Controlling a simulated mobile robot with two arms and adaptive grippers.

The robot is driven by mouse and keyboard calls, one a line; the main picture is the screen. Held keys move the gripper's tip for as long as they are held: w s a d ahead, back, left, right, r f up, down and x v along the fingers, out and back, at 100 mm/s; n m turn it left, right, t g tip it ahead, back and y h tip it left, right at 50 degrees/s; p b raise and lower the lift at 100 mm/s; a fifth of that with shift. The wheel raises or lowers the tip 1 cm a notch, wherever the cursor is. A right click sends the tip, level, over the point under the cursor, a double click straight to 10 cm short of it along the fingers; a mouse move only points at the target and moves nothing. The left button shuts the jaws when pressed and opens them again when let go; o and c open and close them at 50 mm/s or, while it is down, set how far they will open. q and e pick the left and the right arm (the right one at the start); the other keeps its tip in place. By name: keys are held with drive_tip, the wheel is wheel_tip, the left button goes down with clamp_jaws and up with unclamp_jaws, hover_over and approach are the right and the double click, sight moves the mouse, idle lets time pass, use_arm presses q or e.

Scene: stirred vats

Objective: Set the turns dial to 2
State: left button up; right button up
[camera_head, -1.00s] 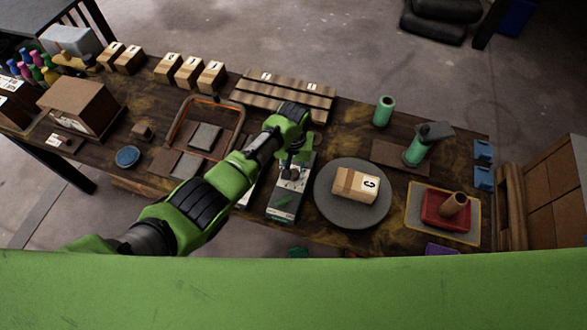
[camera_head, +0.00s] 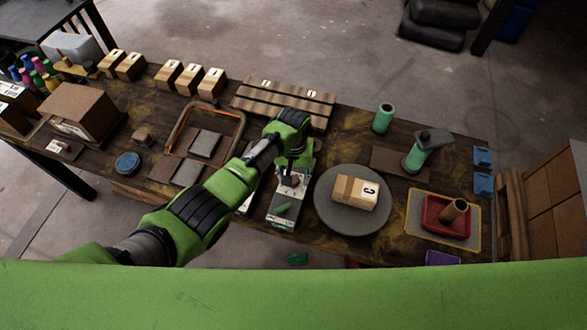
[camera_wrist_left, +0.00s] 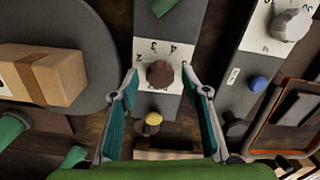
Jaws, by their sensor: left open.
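A brown dial knob (camera_wrist_left: 159,74) sits on a white scale plate with 2, 3 and 4 readable, on a narrow grey panel. The panel (camera_head: 286,222) is in the middle of the table in the head view, with a green handle (camera_head: 284,209) at its near end. My left gripper (camera_wrist_left: 159,80) is open, with one finger on each side of the knob in the left wrist view. I see gaps between fingers and knob. The knob's pointer direction cannot be told. A yellow button (camera_wrist_left: 153,119) shows on the panel. My right gripper is not in view.
A second panel with a grey knob (camera_wrist_left: 290,24) and a blue button (camera_wrist_left: 258,83) lies alongside. A round grey plate (camera_head: 331,218) with a wooden block (camera_head: 355,191) stands close on the other side. An orange-rimmed tray (camera_head: 239,121) lies to the left.

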use_arm(q)
wheel_tip(320, 180, up, 12)
drive_tip(key=shift+f, duration=0.2)
idle(0.6)
drive_tip(key=s+a+f+t+h, duration=0.1)
drive_tip(key=s+a+f, duration=0.2)
drive_tip(key=s, duration=0.3)
drive_tip(key=s+a+f+h, duration=0.1)
drive_tip(key=s+a+f, duration=0.25)
drive_tip(key=s, duration=0.25)
drive_tip(key=s+a+r+t+y, duration=0.1)
drive_tip(key=s+a+r, duration=0.2)
drive_tip(key=s+a, duration=0.4)
drive_tip(key=s+a+r+t+y, duration=0.1)
drive_tip(key=s+a+r+t, duration=0.1)
drive_tip(key=s+a+r, duration=0.35)
wheel_tip(320, 180, down, 32)
drive_tip(key=s+a+m+g+b, duration=0.1)
drive_tip(key=s+a+g+b, duration=0.15)
drive_tip(key=b, duration=0.25)
drive_tip(key=s+a+f+b, duration=0.2)
drive_tip(key=s+f+b, duration=0.2)
drive_tip(key=s+f, duration=1.4)
wheel_tip(320, 180, down, 4)
drive_tip(key=shift+r+b, duration=0.25)
drive_tip(key=shift+b, duration=0.05)
